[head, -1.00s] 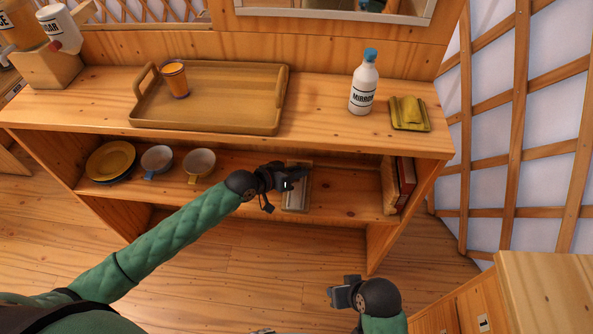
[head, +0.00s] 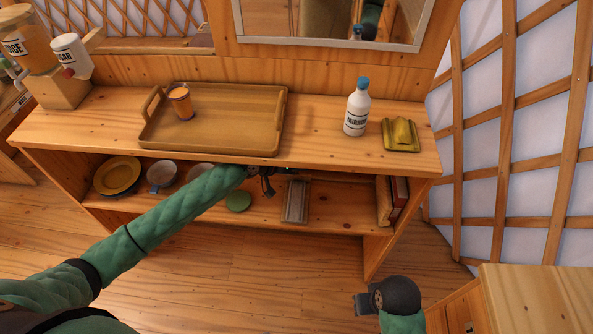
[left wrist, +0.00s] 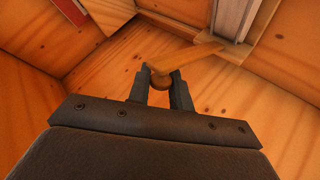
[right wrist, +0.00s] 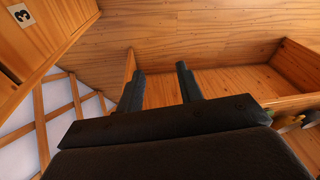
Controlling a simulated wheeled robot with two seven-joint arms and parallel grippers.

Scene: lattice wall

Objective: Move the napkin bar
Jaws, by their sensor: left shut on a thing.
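The napkin holder (head: 295,202) sits on the lower shelf of the wooden counter, and its edge shows at the top of the left wrist view (left wrist: 235,25). The napkin bar (left wrist: 192,58) is a wooden rod with a rounded end, reaching from beside the holder to my left fingers. My left gripper (left wrist: 161,78) is shut on the rounded end of the bar. In the head view the left hand is mostly hidden under the counter top. My right gripper (right wrist: 159,78) is open and empty, and shows at the lower right of the head view (head: 362,303).
The counter top above the shelf carries a tray (head: 215,145) with an orange cup (head: 181,103), a white bottle (head: 357,108) and a yellow sponge on a dish (head: 401,134). Plates (head: 117,176), a mug (head: 162,174) and a green disc (head: 238,201) are on the shelf. Books (head: 397,198) stand at its right.

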